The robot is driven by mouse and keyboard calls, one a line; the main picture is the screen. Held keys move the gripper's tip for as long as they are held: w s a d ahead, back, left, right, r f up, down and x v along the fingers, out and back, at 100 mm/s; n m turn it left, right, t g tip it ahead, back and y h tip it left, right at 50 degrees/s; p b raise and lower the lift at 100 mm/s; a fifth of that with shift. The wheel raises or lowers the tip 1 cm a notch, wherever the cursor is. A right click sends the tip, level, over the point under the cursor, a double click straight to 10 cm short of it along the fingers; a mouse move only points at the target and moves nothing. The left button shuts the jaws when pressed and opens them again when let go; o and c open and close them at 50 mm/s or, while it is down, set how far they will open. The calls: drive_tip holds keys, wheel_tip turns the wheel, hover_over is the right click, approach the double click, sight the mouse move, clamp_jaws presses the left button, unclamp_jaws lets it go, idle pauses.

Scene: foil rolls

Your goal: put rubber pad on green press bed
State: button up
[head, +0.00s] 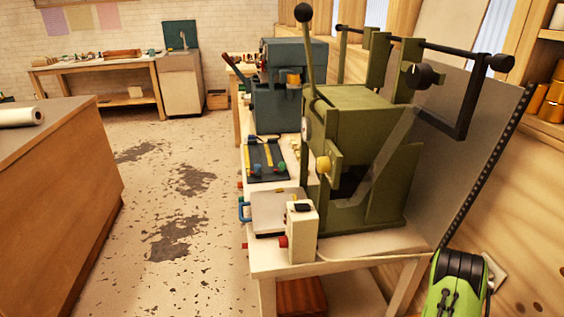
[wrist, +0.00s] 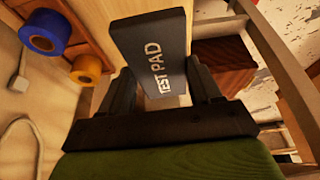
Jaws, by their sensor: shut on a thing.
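The rubber pad (wrist: 152,50) is a dark flat slab with white lettering "TEST PAD". In the wrist view it sits between the fingers of my gripper (wrist: 162,78), which is shut on it. The green press (head: 360,122) stands on the white-topped bench in the head view, with a long lever on its left and a clear guard at its front. Its bed lies low in the dark opening (head: 347,182), largely hidden by the frame and guard. My gripper and the pad do not show in the head view.
A blue-grey machine (head: 285,90) stands behind the green press. A small white device (head: 302,230) is at the bench's front. A grey perforated panel (head: 460,150) borders the right. The wrist view shows a blue roll (wrist: 45,32) and a yellow roll (wrist: 86,69). Floor left of the bench is open.

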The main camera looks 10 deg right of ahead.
drive_tip(key=w+a+r+p, duration=0.3)
drive_tip(key=a+r+p, duration=0.2)
drive_tip(key=a+r, duration=0.6)
drive_tip(key=w+a+r+p, duration=0.3)
drive_tip(key=a+r+p, duration=0.2)
drive_tip(key=a+r, duration=0.6)
drive_tip(key=shift+w+a+r+m, duration=0.3)
drive_tip(key=shift+a+r, duration=0.1)
drive_tip(key=shift+r, duration=0.2)
